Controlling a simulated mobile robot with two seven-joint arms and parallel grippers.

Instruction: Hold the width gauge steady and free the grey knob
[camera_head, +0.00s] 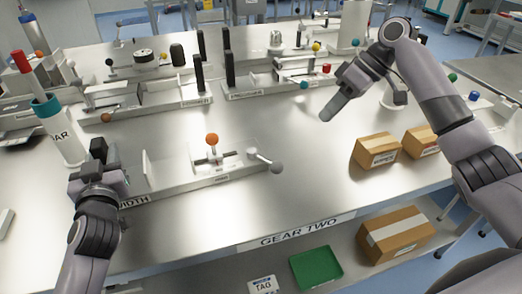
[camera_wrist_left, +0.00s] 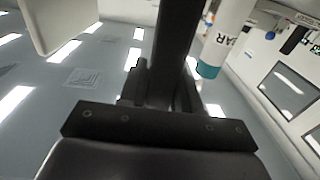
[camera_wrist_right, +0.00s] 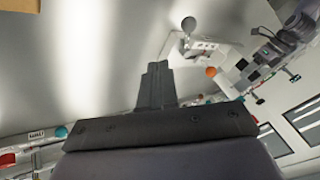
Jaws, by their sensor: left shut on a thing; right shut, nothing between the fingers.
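The width gauge (camera_head: 170,195) lies along the front of the steel table, with "WIDTH" lettering on its front face. An orange ball knob (camera_head: 212,139) stands over its middle. The grey knob (camera_head: 277,167) is on the end of a lever at its right; it also shows in the right wrist view (camera_wrist_right: 188,23). My left gripper (camera_head: 98,160) is shut on the dark post (camera_head: 98,146) at the gauge's left end; the post fills much of the left wrist view (camera_wrist_left: 178,45). My right gripper (camera_head: 327,116) is shut and empty above the table, behind and right of the grey knob, apart from it.
A white cylinder with a teal cap (camera_head: 45,105) stands just behind my left gripper. Two cardboard boxes (camera_head: 376,151) (camera_head: 422,141) sit to the right. Other gauges (camera_head: 160,98) line the back. The table's middle is clear. A shelf below holds a green tray (camera_head: 316,267).

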